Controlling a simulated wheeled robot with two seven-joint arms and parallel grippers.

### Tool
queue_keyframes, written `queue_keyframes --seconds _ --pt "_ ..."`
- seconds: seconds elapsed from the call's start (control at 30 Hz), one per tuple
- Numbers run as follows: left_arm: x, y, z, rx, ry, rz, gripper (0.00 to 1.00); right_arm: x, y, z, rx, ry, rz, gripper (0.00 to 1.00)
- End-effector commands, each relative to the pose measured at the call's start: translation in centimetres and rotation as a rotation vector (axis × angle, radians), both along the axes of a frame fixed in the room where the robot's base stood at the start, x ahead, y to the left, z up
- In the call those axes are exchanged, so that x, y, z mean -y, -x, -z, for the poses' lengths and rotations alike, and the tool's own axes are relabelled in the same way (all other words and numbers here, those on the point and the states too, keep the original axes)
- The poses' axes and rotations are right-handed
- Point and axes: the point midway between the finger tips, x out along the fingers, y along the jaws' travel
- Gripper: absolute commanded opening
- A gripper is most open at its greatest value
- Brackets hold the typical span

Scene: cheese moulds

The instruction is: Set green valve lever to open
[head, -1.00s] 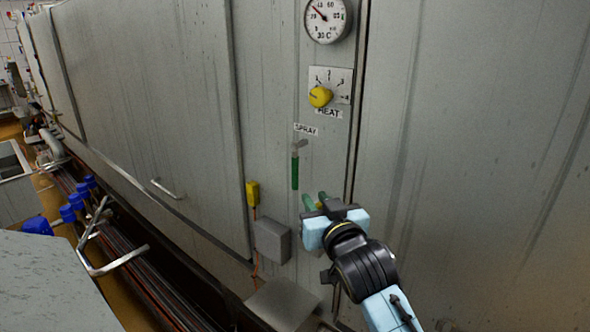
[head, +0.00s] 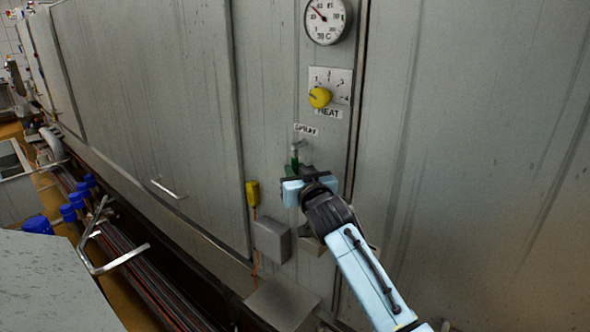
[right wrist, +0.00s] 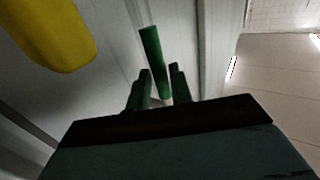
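The green valve lever (head: 294,161) is on the grey steel panel below the SPRAY label (head: 306,129). In the head view only its upper part shows; my right gripper (head: 304,178) hides the rest. In the right wrist view the lever (right wrist: 152,50) is a green bar reaching up between the two fingertips (right wrist: 159,82). The right fingers stand apart on either side of it, with a gap visible; I cannot tell whether either touches it. My left gripper is not in view.
The yellow HEAT knob (head: 320,97) and a dial gauge (head: 326,20) are above the lever. A yellow box (head: 252,193) and a grey box (head: 272,241) are to its left. The panel to the right is bare. Yellow in the wrist view (right wrist: 50,35) is close by.

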Motion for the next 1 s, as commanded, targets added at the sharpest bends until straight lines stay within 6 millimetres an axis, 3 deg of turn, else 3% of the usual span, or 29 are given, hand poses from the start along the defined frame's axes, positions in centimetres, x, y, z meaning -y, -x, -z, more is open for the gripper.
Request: queue_keyframes --seconds 0.2,0.57,0.77,1.0 --pt "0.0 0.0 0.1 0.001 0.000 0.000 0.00 -0.5 -1.3 0.0 0.000 0.001 -0.001 0.22" --pt "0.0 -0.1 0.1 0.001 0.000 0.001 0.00 -0.6 -1.5 0.0 0.000 0.000 -0.001 0.22" --pt "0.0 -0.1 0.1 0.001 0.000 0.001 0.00 -0.6 -1.5 0.0 0.000 0.000 -0.001 0.00" --pt "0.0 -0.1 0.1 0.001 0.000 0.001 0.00 -0.6 -1.5 0.0 -0.001 0.001 -0.001 0.00"
